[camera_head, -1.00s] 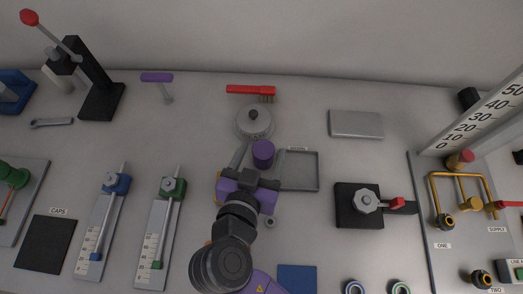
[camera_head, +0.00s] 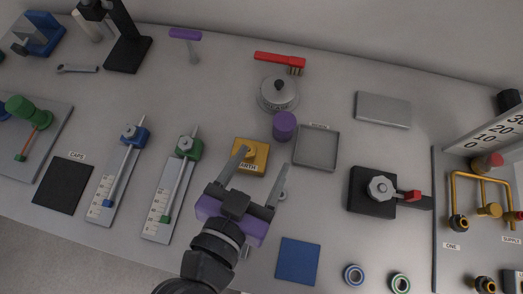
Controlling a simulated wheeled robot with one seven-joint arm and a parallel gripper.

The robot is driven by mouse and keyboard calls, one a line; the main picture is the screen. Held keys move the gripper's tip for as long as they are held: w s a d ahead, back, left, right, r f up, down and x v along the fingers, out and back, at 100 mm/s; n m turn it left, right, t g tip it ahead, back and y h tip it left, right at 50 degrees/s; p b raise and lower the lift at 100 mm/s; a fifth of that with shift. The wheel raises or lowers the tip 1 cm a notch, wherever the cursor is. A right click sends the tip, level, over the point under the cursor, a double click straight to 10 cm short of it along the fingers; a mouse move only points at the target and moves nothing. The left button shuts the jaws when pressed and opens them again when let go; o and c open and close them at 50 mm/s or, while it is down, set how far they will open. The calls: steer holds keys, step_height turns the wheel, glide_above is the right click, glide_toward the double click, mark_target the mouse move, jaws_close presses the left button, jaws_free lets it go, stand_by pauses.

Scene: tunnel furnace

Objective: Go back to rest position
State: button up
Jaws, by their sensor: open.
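My gripper (camera_head: 260,172) is open with nothing between its two grey fingers. It is over the middle of the table, and its left fingertip overlaps the yellow block (camera_head: 246,166) in the picture. I cannot tell whether they touch. The yellow block carries a partly hidden label ending in "ARTH". A purple cylinder (camera_head: 284,126) stands upright beyond the gripper, beside the empty grey tray (camera_head: 318,147).
Slide gauges with a blue clamp (camera_head: 133,137) and a green clamp (camera_head: 189,147) lie left. A black valve block (camera_head: 371,203) and brass piping (camera_head: 453,190) are right. A round lidded pot (camera_head: 278,95) stands behind. A blue mat (camera_head: 298,261) and two rings lie in front.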

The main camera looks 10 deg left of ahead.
stand_by(0.4)
